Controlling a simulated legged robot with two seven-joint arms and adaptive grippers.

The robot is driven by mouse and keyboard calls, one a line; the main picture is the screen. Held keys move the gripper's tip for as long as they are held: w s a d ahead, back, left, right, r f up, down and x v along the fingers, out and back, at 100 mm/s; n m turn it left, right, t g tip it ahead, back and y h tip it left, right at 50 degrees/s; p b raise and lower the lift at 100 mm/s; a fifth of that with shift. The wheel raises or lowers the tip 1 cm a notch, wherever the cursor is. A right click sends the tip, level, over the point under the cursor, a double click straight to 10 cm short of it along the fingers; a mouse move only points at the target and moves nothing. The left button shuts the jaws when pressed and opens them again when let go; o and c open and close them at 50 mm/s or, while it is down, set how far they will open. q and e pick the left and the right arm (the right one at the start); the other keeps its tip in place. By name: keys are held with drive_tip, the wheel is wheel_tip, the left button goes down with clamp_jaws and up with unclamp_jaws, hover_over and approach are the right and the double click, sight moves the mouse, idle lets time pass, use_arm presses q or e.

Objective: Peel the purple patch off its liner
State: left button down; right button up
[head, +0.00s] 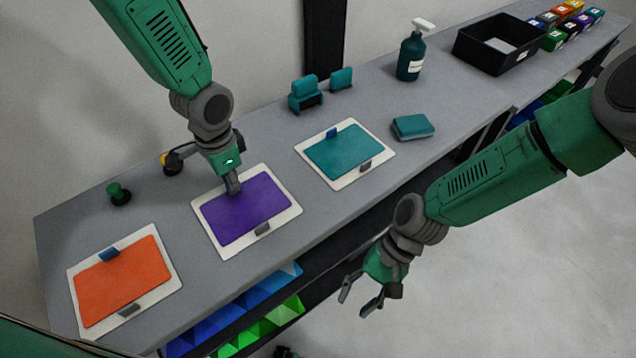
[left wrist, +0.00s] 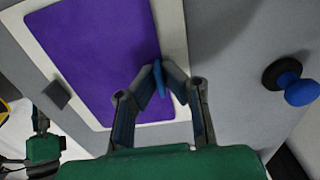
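The purple patch (head: 246,208) lies flat on its white liner (head: 283,219) on the grey bench, between the orange and teal patches. My left gripper (head: 234,188) points down at the patch's far edge. In the left wrist view the purple patch (left wrist: 95,50) fills the upper left, and the fingers of my left gripper (left wrist: 161,78) close in on both sides of a small blue tab (left wrist: 159,75) at the patch's edge. The tab is hidden in the head view. My right gripper (head: 360,302) is open and empty, in front of the bench.
An orange patch (head: 124,280) and a teal patch (head: 345,149) lie on their own liners. Coloured bins (head: 240,315) sit below.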

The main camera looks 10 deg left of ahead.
drive_tip(key=w+a+r+g+y, duration=0.1)
drive_tip(key=w+a+r+g, duration=0.1)
drive_tip(key=w+a+r, duration=0.25)
drive_tip(key=m+y, duration=0.3)
drive_tip(key=y, duration=0.1)
approach(264, 226)
drive_tip(key=shift+w+d+g, duration=0.2)
drive_tip(key=shift+w+d, duration=0.1)
drive_tip(key=shift+d, duration=0.2)
drive_tip(key=shift+w+d+g, duration=0.2)
drive_tip(key=shift+w+d, duration=0.1)
drive_tip(key=shift+d, duration=0.2)
drive_tip(key=shift+w+a+r, duration=0.1)
drive_tip(key=shift+w+a, duration=0.05)
drive_tip(key=shift+a, duration=0.1)
drive_tip(key=x, duration=1.1)
drive_tip(key=shift+a, duration=0.4)
clamp_jaws()
use_arm(q)
drive_tip(key=shift+r, duration=0.65)
